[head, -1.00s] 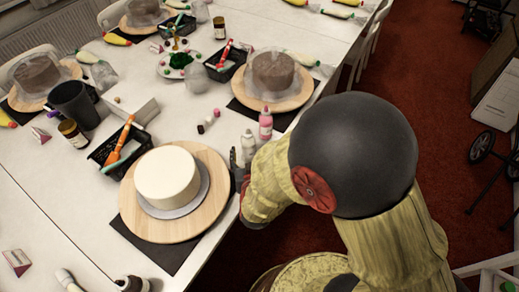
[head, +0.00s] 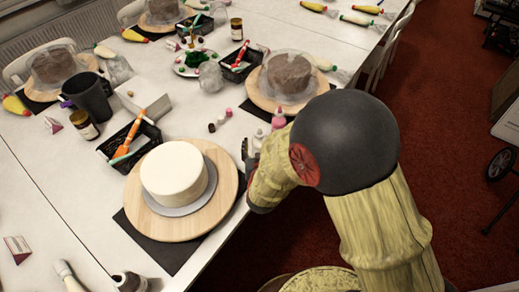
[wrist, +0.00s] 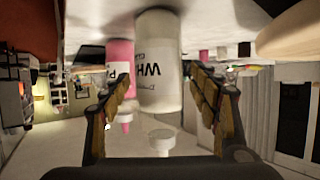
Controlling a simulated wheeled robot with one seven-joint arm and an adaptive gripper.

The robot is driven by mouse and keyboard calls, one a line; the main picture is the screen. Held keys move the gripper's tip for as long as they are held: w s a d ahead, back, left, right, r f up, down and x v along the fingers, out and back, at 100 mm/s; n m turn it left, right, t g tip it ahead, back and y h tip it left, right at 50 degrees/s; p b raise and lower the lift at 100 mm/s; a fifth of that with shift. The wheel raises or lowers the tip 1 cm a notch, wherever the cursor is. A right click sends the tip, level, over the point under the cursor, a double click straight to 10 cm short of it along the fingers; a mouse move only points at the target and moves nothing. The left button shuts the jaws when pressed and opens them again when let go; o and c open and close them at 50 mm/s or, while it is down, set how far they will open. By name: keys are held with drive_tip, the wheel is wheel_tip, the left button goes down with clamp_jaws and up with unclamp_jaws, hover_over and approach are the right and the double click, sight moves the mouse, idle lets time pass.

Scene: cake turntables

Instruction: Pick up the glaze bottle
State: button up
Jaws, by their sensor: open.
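A white bottle (wrist: 158,70) with dark lettering starting "WH" stands between the fingers of my gripper (wrist: 163,105) in the wrist view, which appears upside down. The fingers are open, with a gap on each side of the bottle. A pink bottle (wrist: 121,65) stands just beside and behind it, partly covered by the left finger. In the head view the pink bottle (head: 278,118) and a small part of the white bottle (head: 258,139) show near the table edge, beside my gripper (head: 248,153). My arm hides part of this area.
A white cake (head: 174,172) stands on a wooden turntable (head: 222,205) just left of my gripper. A brown cake under clear wrap (head: 289,76) is behind the bottles. Small jars (head: 220,119) and a black basket (head: 112,147) lie to the left.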

sight(261, 132)
drive_tip(key=shift+c, duration=0.7)
drive_tip(key=c, duration=0.7)
drive_tip(key=shift+r, duration=0.1)
drive_tip(key=shift+c, duration=0.2)
drive_tip(key=shift+r+p, duration=0.6)
drive_tip(key=shift+r, duration=0.2)
drive_tip(key=s+r+p, duration=0.1)
drive_tip(key=r, duration=0.1)
drive_tip(key=s+r+p, duration=0.2)
drive_tip(key=r, duration=0.1)
drive_tip(key=s+r+p, duration=0.1)
drive_tip(key=s+r, duration=0.1)
drive_tip(key=r, duration=0.1)
drive_tip(key=shift+d+r+p, duration=0.2)
drive_tip(key=shift+p, duration=0.2)
drive_tip(key=shift+o, duration=1.3)
drive_tip(key=d+p+v, duration=0.1)
drive_tip(key=p+v, duration=0.1)
drive_tip(key=v, duration=0.6)
drive_tip(key=shift+s+p, duration=0.25)
drive_tip(key=shift+p, duration=0.05)
drive_tip(key=shift+s+d, duration=0.15)
drive_tip(key=shift+s, duration=0.35)
drive_tip(key=shift+c, duration=1.4)
